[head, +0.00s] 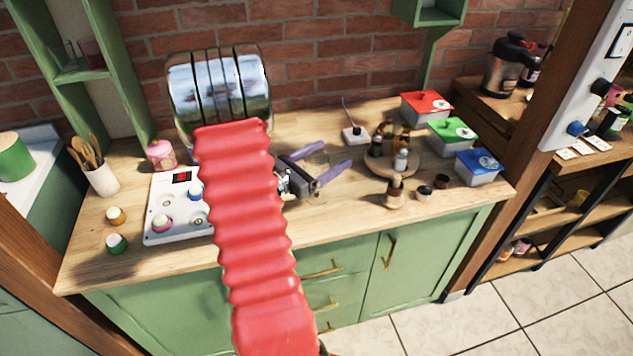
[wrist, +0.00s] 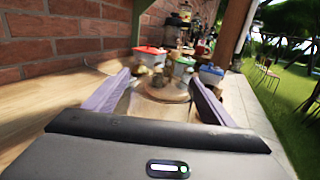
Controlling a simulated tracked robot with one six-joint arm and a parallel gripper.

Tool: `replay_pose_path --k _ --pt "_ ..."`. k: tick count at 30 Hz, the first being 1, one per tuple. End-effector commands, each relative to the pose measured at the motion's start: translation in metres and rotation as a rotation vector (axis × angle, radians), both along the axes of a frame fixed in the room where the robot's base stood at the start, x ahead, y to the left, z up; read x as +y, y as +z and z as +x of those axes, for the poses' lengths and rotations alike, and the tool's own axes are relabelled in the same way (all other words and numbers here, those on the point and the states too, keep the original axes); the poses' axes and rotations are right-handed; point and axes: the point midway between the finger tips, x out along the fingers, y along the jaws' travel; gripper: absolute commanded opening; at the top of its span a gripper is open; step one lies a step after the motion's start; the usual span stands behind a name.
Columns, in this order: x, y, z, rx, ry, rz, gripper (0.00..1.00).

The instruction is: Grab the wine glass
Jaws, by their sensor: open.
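My gripper (head: 335,155) is open, its two purple fingers spread low over the wooden counter right of the red sleeve of my arm. In the wrist view my gripper (wrist: 158,80) shows a finger on each side. A faint clear outline, likely the wine glass (head: 318,160), shows between the fingers in the head view. A see-through edge also shows just inside the left finger in the wrist view, too faint to tell its shape or whether it touches a finger.
A round wooden stand (head: 378,165) with small bottles is right of my gripper. Red (head: 426,106), green (head: 451,137) and blue (head: 479,167) lidded boxes stand farther right. A white control panel (head: 165,235) lies left, partly behind my arm. A brick wall (wrist: 50,45) borders the counter.

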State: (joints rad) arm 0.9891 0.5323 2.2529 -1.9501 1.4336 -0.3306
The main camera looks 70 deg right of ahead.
Motion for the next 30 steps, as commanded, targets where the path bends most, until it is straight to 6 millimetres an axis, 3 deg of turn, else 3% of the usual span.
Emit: replay_pose_path --k 11,30 --pt "0.0002 0.0002 -0.0001 0.000 -0.001 0.000 0.75" --pt "0.0002 0.0002 -0.0002 -0.001 -0.001 -0.001 0.30"
